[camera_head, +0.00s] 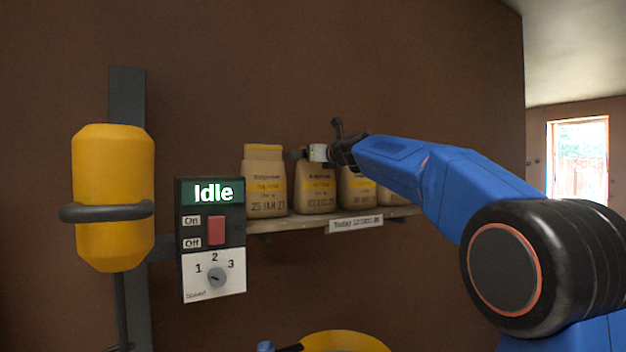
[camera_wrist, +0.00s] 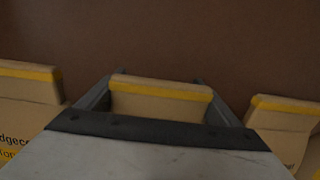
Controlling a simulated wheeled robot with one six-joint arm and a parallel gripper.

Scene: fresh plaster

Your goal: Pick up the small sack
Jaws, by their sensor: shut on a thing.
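Several small tan paper sacks with yellow bands stand in a row on a wall shelf. My gripper (camera_head: 306,154) reaches in from the right at the top of the second sack from the left (camera_head: 318,190). In the wrist view my gripper (camera_wrist: 160,94) is shut on that sack (camera_wrist: 160,104), with one finger at each side of its folded top. The sack looks upright, with its base at shelf level; I cannot tell whether it touches the shelf. The left sack (camera_head: 265,190) and the third sack (camera_head: 358,190) stand beside it, the third partly behind my arm.
The shelf (camera_head: 270,225) carries a date label (camera_head: 355,224). To its left are a control box (camera_head: 212,240) reading "Idle" and a yellow cylinder (camera_head: 112,180) with a dark bar. A yellow round rim (camera_head: 345,342) shows below. The wall above the sacks is bare.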

